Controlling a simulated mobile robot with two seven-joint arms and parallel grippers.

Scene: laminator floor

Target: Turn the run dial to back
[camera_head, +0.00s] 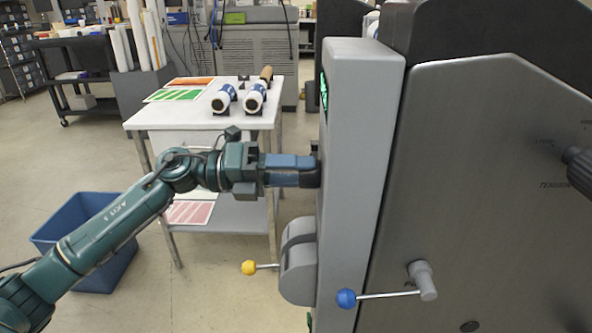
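The grey machine column (358,150) stands right of centre. Its front face is turned to the left and seen almost edge-on, with a thin green display (324,92) near the top. My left gripper (311,171) reaches in from the left and its tip is at this face, below the display. I cannot make out the run dial; the spot at the fingertips is hidden by the gripper and the steep angle. I cannot see whether the fingers are open or closed on anything. My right gripper is out of view.
Below my gripper are a grey housing with a yellow-knobbed lever (249,268) and a blue-knobbed crank (346,298). A dark tension knob (580,168) is at the right edge. A white table (160,118) with rolls and sheets stands behind. A blue bin (62,222) sits on the floor.

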